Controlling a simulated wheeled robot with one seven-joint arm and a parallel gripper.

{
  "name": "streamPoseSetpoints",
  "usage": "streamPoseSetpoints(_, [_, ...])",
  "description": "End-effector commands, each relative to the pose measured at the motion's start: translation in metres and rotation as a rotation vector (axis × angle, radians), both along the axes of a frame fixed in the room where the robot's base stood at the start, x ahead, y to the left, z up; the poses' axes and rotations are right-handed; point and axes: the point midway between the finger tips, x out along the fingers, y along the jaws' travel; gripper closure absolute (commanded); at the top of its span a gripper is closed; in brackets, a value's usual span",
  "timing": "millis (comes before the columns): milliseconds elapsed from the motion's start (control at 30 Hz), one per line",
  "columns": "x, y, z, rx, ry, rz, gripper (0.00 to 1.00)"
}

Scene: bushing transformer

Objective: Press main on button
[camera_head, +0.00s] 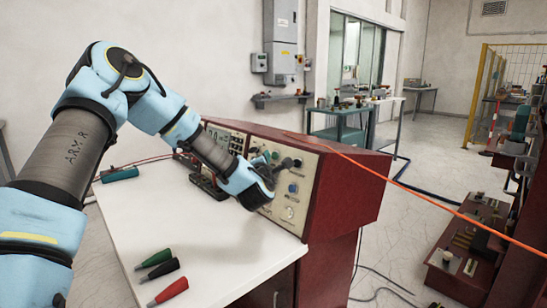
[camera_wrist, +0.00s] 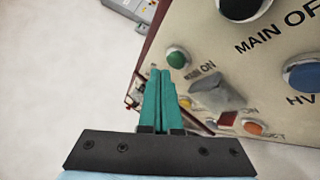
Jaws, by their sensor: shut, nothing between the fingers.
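The green button (camera_wrist: 177,57) sits on the cream control panel (camera_wrist: 215,50) in the wrist view, with the label "MAIN ON" printed just below and right of it. My gripper (camera_wrist: 160,74) shows its two teal fingers close together, with nothing between them. The fingertips appear just below and left of the green button; I cannot tell whether they touch the panel. In the head view my wrist is in front of the panel (camera_head: 290,213) on the red console (camera_head: 345,190), and it hides part of the panel.
A black button (camera_wrist: 243,6) marked "MAIN OF..." and a blue button (camera_wrist: 303,75) marked "HV" are nearby. A grey knob (camera_wrist: 215,95) and an orange button (camera_wrist: 253,127) lie below. Green, black and red plugs (camera_head: 168,291) lie on the white table (camera_head: 225,265). An orange cable (camera_head: 400,185) crosses the console.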

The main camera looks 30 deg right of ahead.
Motion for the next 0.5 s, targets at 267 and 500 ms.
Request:
streamPoseSetpoints(267, [-0.001, 0.001, 0.000, 0.000, 0.000, 0.000, 1.00])
streamPoseSetpoints(500, [-0.003, 0.014, 0.004, 0.001, 0.000, 0.001, 1.00])
